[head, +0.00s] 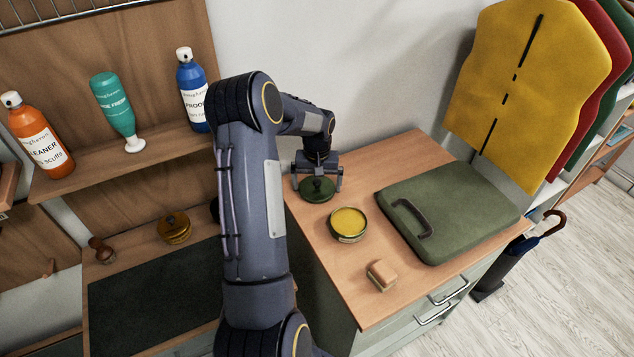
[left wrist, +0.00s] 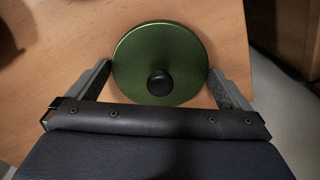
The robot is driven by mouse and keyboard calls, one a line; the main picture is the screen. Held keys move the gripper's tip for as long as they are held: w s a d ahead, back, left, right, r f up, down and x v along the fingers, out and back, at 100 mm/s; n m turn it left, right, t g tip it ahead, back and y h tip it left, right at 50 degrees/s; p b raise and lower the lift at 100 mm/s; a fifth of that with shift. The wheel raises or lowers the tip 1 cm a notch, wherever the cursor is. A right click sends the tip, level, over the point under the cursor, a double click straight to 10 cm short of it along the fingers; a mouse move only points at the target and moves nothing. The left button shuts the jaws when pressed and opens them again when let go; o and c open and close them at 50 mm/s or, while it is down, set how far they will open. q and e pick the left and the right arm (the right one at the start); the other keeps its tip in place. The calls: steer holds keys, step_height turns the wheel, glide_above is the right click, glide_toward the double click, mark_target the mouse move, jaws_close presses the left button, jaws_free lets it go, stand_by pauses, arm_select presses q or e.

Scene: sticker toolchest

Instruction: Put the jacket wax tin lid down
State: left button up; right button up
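The jacket wax tin lid (head: 317,190) is a green disc with a small dark knob. It is at the back left of the wooden cabinet top; whether it touches the wood is hard to tell. My left gripper (head: 317,181) comes down over it, one finger at each side of its rim. In the left wrist view the lid (left wrist: 135,55) lies between the fingertips (left wrist: 160,67), which appear to meet its edges. The open tin (head: 348,224) of yellow wax stands nearer the front, apart from the lid. My right gripper is in neither view.
A green folded case or cushion with a dark handle (head: 450,212) covers the right of the cabinet top. A small block brush (head: 381,275) lies near the front. Bottles stand on the left shelf (head: 150,150). Bare wood (head: 315,250) shows left of the tin.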

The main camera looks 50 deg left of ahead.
mark_target(317, 181)
arm_select(q)
steer(key=shift+r+p, duration=0.3)
steer(key=shift+r, duration=0.4)
step_height(317, 181, up, 10)
steer(key=s+d+r+m+t, duration=0.2)
steer(key=s+d+r, duration=0.1)
steer(key=d+r, duration=0.5)
steer(key=s+d+f+m+t+h, duration=0.1)
steer(key=s+d+m+t+h, duration=0.2)
steer(key=s+d, duration=1.5)
steer(key=d+m, duration=0.2)
steer(key=d, duration=0.1)
steer(key=shift+s+d+f+t+h+b, duration=0.2)
steer(key=shift+s+t+h+b, duration=0.1)
steer(key=shift+h+b, duration=0.1)
